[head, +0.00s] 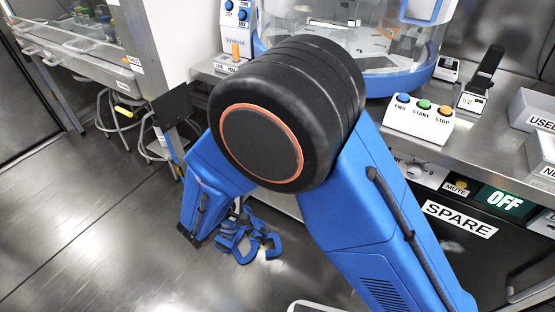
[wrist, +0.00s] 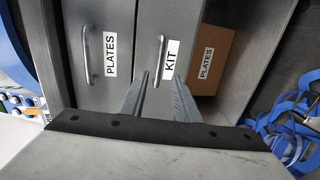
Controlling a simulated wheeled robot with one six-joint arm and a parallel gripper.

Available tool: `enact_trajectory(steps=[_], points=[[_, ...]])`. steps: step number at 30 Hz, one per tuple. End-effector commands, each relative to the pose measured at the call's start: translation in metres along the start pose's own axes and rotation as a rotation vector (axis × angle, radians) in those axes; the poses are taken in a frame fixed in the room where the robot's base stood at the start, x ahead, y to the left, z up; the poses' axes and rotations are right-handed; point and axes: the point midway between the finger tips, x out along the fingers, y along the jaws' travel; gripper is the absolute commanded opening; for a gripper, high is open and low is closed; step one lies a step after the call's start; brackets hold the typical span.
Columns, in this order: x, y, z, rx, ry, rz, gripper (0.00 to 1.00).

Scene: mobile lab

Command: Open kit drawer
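The kit drawer (wrist: 190,25) is a grey front with a white "KIT" label in the wrist view, and it looks shut. Its metal bar handle (wrist: 162,45) runs up and down in the picture, left of the label. My gripper (wrist: 161,76) is open, with its two grey fingers pointing at the drawer. The lower part of the handle shows between the fingertips; I cannot tell whether the fingers reach around it in depth. Nothing is held. In the head view my blue arm reaches down, and the drawer and gripper cannot be made out.
A "PLATES" drawer (wrist: 85,15) with its own handle adjoins on the left. On the right, an open compartment holds a brown "PLATES" box (wrist: 211,60). Blue straps (wrist: 290,118) lie further right. A counter (head: 455,150) with a button box (head: 425,117) stands right in the head view.

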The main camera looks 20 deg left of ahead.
Motion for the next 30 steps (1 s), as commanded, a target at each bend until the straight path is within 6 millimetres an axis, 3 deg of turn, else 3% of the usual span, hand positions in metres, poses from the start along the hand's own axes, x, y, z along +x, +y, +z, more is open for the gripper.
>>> enact_trajectory(steps=[18,24,30], points=[[0.107,0.000,0.002,-0.001,-0.004,0.000,0.29],[0.126,-0.001,0.001,-0.001,-0.002,-0.001,0.29],[0.131,-0.001,0.001,-0.001,-0.001,-0.001,0.29]])
